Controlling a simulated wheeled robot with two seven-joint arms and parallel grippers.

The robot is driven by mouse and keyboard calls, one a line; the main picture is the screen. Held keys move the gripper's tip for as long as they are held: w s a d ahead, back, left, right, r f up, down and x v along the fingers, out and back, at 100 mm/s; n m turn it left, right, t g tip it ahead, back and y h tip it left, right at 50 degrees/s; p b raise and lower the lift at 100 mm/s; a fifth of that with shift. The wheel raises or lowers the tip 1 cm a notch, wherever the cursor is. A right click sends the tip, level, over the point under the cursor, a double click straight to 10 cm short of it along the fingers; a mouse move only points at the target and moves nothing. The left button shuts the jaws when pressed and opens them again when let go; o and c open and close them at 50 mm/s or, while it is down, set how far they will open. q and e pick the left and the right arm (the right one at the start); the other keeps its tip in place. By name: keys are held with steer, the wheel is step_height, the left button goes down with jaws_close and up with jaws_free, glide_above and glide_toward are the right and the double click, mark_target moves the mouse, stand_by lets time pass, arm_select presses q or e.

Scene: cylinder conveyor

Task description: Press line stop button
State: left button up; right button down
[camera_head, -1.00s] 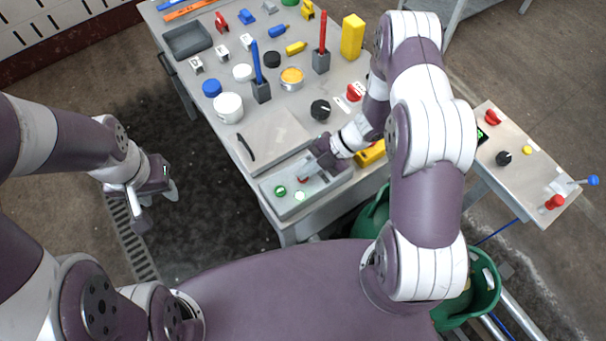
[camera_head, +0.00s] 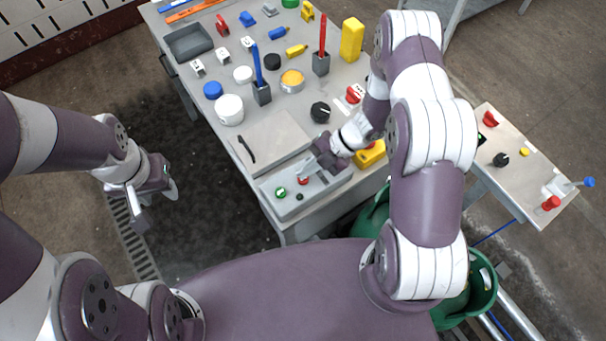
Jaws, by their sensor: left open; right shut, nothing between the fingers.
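A grey control box (camera_head: 283,212) sits at the front corner of the table. It carries a green button (camera_head: 280,193), a red button (camera_head: 303,181) and a small dark round lamp (camera_head: 299,197). My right gripper (camera_head: 313,167) is shut and empty, just above and behind the red button. The red button is partly hidden by it, and I cannot tell whether they touch. My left gripper (camera_head: 157,205) is open and empty, off the table to the left, over the floor.
The grey table (camera_head: 215,137) behind the box holds a panel with a black handle (camera_head: 247,149), a black knob (camera_head: 320,111), a yellow box (camera_head: 371,154) and several small parts. A second panel table (camera_head: 527,190) stands at the right.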

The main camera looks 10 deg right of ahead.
step_height(320, 180, up, 5)
steer(key=p, duration=0.4)
steer(key=shift+r+p, duration=0.1)
steer(key=shift+p, duration=0.25)
stand_by(0.7)
